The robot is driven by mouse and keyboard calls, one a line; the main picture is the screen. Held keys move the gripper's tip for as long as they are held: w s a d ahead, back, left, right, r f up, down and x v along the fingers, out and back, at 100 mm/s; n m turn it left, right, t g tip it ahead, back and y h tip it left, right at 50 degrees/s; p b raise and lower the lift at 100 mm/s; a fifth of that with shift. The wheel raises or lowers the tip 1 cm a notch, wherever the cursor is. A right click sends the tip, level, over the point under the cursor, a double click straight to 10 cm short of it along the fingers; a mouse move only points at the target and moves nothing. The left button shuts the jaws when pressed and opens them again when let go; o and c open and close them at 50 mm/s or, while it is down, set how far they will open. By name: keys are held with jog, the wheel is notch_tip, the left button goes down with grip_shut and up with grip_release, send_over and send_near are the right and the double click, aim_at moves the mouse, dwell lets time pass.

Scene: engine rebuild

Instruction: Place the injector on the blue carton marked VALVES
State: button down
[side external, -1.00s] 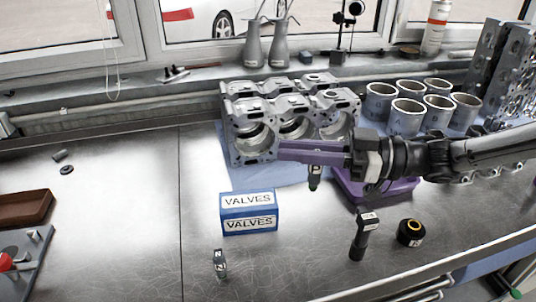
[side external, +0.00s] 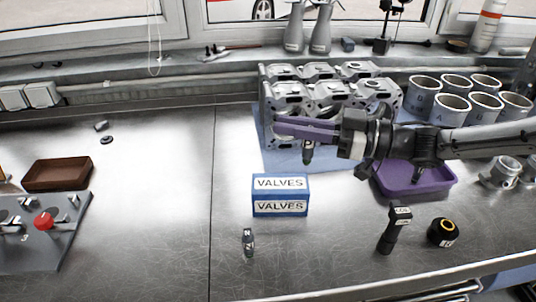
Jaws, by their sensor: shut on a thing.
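The blue carton marked VALVES (side external: 281,207) stands upright on the steel bench, left of centre. My gripper (side external: 300,130), with purple fingers, reaches in from the right above and behind the carton. It is shut on a small dark labelled part, which looks like the injector (side external: 308,153). The injector hangs upright below the fingers, above the bench and to the upper right of the carton in the picture, apart from it. The fingers hide its upper end. The carton's top looks clear.
A small labelled metal part (side external: 248,242) stands left in front of the carton. A black labelled coil-like part (side external: 394,230) and a black ring-topped cap (side external: 443,232) stand to the right.

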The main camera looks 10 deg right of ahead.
jog(key=shift+w+a+f, duration=0.65)
jog(key=shift+w+f, duration=0.15)
jog(key=shift+f, duration=0.8)
jog(key=shift+w+a+f, duration=0.7)
jog(key=shift+w+f, duration=0.1)
jog(key=shift+f, duration=0.75)
jog(key=shift+w+a+f, duration=0.65)
jog(key=shift+w+f, duration=0.15)
jog(key=shift+f, duration=0.8)
jog(key=shift+f, duration=0.1)
jog(key=c, duration=0.8)
grip_release()
jog(key=shift+c, duration=0.2)
jog(key=v, duration=1.2)
